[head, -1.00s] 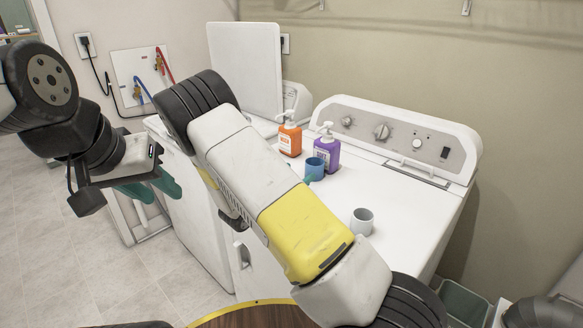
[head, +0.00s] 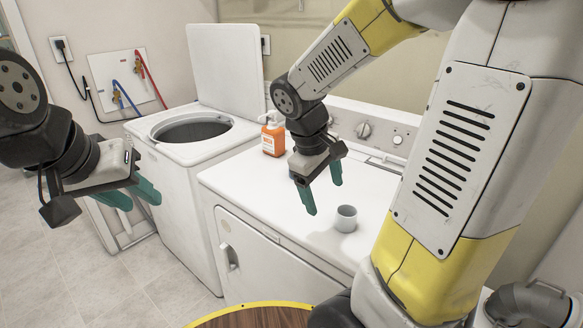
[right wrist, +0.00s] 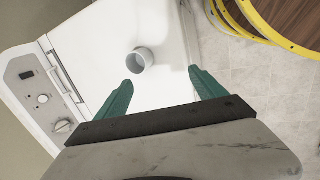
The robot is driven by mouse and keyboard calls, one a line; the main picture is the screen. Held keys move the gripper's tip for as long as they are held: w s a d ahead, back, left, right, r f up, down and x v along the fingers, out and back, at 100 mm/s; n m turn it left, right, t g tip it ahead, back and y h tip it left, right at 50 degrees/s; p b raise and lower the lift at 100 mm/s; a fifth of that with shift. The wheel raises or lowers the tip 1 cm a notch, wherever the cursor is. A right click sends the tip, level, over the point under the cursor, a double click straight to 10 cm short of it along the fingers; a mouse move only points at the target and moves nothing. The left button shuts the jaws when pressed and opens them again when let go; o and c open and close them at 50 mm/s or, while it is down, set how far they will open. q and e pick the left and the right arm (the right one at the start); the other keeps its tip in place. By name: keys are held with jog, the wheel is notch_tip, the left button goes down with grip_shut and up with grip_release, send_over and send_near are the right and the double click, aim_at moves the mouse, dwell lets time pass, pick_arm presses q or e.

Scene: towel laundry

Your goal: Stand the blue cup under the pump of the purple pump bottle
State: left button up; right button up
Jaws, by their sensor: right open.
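The blue cup and the purple pump bottle are not visible now; in the earlier head view they stood together on the dryer top, in an area my right arm now covers. My right gripper (head: 323,194) is open and empty above the dryer top, and its two teal fingers also show in the right wrist view (right wrist: 161,78). My left gripper (head: 134,196) is at the left, away from the machines, its teal fingers apart with nothing between them.
A grey cup (head: 346,219) stands on the dryer top (head: 253,187) close to my right gripper; it also shows in the right wrist view (right wrist: 144,59). An orange pump bottle (head: 273,139) stands further back. The washer (head: 165,155) has its lid up.

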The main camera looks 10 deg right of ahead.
jog(key=s+a+r+m+t+y, duration=0.5)
jog(key=s+a+r+m, duration=0.1)
jog(key=r, duration=0.3)
jog(key=shift+s+a+r, duration=0.25)
jog(key=shift+s+a, duration=0.1)
jog(key=shift+s, duration=0.3)
